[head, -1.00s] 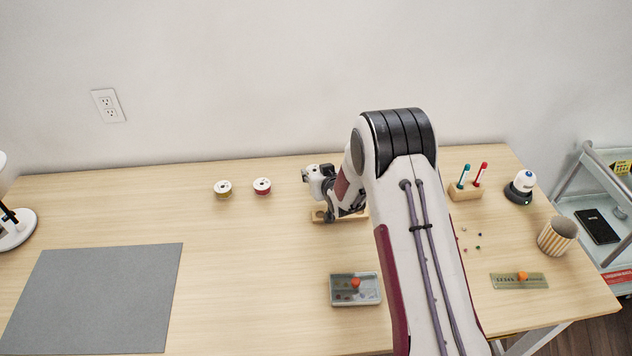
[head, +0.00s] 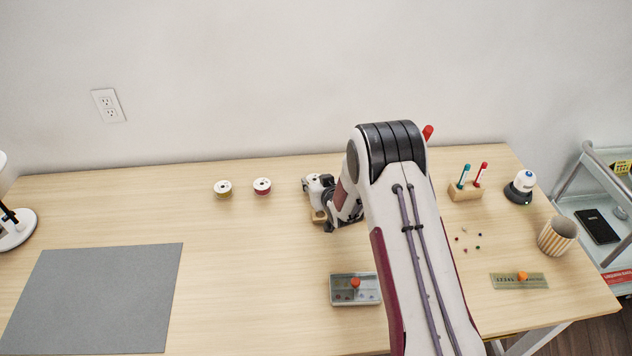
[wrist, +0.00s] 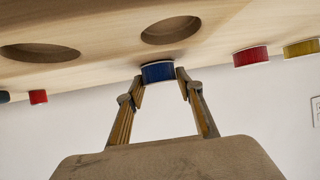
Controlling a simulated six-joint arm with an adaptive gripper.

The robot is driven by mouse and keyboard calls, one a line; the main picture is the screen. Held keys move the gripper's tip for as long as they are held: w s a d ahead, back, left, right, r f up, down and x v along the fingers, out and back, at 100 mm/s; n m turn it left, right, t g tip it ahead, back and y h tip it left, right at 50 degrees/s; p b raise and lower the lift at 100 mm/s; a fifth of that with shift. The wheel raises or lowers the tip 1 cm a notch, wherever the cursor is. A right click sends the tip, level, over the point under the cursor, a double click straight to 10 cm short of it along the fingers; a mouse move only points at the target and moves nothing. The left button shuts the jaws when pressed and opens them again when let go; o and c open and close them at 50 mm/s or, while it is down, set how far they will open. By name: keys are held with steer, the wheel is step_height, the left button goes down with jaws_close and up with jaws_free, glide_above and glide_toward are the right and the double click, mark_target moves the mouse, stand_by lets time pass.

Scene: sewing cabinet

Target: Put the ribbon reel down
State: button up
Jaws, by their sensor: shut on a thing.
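A blue ribbon reel (wrist: 158,72) is between the two fingertips of my gripper (wrist: 158,76) in the wrist view, which looks upside down. The gripper is shut on it. The reel appears close to the wood surface, but I cannot tell whether it touches. Two round holes show in the wood (wrist: 100,38) near the reel. In the head view my arm hides the reel and fingertips; only part of a wooden block (head: 319,216) shows beside the wrist. A white-topped yellow reel (head: 223,189) and a red reel (head: 262,187) stand left of the gripper.
A grey box with an orange-red knob (head: 354,289) lies in front. A pen block (head: 464,193), a striped cup (head: 556,237) and a green ruler (head: 505,281) are at the right. A grey mat (head: 95,300) lies at the left. The table between mat and box is clear.

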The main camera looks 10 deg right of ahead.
steer(key=shift+f, duration=0.1)
steer(key=o, duration=1)
steer(key=shift+o, duration=0.2)
steer(key=shift+s+d+r, duration=0.1)
steer(key=shift+s+r, duration=0.35)
steer(key=shift+s, duration=0.05)
steer(key=shift+v, duration=5.4)
